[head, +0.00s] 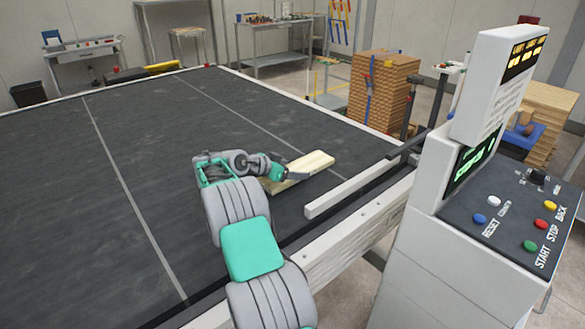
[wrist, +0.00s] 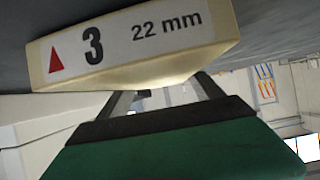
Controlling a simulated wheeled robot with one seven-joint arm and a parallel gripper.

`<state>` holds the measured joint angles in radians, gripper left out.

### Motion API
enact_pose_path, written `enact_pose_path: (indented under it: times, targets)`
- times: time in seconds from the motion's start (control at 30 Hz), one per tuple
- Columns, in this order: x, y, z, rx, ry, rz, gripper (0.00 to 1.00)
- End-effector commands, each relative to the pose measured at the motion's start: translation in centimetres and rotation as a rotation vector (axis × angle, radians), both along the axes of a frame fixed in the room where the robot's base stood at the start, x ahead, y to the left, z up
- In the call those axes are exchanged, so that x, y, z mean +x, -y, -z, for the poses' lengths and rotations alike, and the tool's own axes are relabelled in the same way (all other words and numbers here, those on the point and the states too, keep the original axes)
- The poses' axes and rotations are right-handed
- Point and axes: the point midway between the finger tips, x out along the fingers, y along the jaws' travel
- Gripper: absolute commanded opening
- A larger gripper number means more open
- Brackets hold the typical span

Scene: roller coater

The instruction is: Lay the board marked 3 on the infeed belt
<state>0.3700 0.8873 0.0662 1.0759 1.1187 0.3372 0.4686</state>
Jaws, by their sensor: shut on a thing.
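The board marked 3 (head: 308,167) is a pale wooden piece lying low over the dark infeed belt (head: 150,150). In the wrist view the board's end (wrist: 135,45) shows a label with a red triangle, a 3 and "22 mm". My gripper (head: 285,175) is shut on the board near its left part in the head view. The gripper's fingers also show in the wrist view (wrist: 155,100), just below the board. I cannot tell whether the board touches the belt.
A pale guide rail (head: 355,187) runs along the belt's right edge, close to the board. A control console (head: 480,215) with buttons and a lit display stands at the right. Stacked boards (head: 380,95) stand behind. The belt's left and middle are clear.

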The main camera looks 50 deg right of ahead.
Motion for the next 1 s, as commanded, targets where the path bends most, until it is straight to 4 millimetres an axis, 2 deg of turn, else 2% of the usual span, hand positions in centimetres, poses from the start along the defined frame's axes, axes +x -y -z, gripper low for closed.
enact_pose_path:
  times: [0.33,0.37,0.5,0.6,0.9,1.0]
  targets:
    - [0.0,0.0,0.4,-0.003,0.005,0.001,0.17]
    - [0.0,0.0,0.3,-0.001,0.004,0.000,0.79]
    - [0.0,0.0,0.3,-0.001,0.004,0.000,0.90]
    - [0.0,0.0,0.3,-0.001,0.003,0.000,0.98]
    - [0.0,0.0,-0.3,-0.001,0.004,0.000,0.98]
    - [0.3,-1.3,-0.7,-0.002,0.005,-0.003,0.98]
